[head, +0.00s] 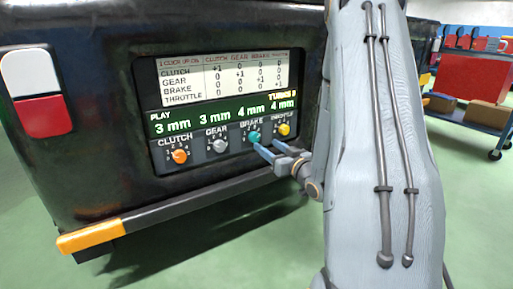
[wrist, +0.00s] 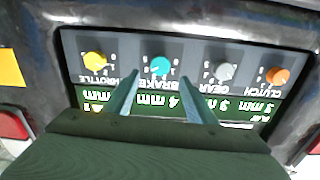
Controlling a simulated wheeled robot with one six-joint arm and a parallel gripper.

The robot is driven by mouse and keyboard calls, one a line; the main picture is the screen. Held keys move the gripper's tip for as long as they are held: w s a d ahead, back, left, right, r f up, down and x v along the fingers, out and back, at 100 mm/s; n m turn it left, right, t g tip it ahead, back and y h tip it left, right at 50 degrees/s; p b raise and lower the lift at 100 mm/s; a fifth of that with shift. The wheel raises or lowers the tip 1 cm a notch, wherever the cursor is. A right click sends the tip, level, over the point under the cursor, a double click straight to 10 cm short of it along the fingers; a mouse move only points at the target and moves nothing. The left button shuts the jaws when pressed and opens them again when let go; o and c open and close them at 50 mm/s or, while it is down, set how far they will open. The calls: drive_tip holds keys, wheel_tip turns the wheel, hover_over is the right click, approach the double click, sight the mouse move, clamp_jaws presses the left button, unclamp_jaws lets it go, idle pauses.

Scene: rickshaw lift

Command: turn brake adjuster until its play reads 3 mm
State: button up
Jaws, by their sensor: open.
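The brake adjuster is a teal knob (head: 254,137) on the lower row of a dark panel (head: 200,168) at the vehicle's rear. The green play strip (head: 225,115) reads 4 mm above BRAKE. My gripper (head: 258,146) is open, its blue-grey fingers reaching the panel at the teal knob. In the wrist view, which is upside down, the teal knob (wrist: 160,67) lies between the two fingertips (wrist: 160,76), with gaps on both sides. I cannot tell whether the tips overlap the knob in depth.
Orange clutch (head: 180,156) and grey gear (head: 220,146) knobs sit left, both reading 3 mm. The yellow throttle knob (head: 284,130) sits close right, reading 4 mm. A table of clicks (head: 225,77) is above. A bumper (head: 190,208) juts out below.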

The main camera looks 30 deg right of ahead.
sight(255, 137)
drive_tip(key=w+b, duration=0.3)
drive_tip(key=w, duration=0.4)
drive_tip(key=shift+w+a, duration=0.1)
drive_tip(key=shift+w, duration=0.25)
drive_tip(key=c, duration=1)
drive_tip(key=shift+c, duration=0.2)
drive_tip(key=shift+n, duration=0.3)
drive_tip(key=n+p, duration=0.2)
drive_tip(key=n, duration=0.1)
drive_tip(key=shift+a+r, duration=0.1)
drive_tip(key=shift+n+p, duration=0.7)
drive_tip(key=shift+n, duration=1.3)
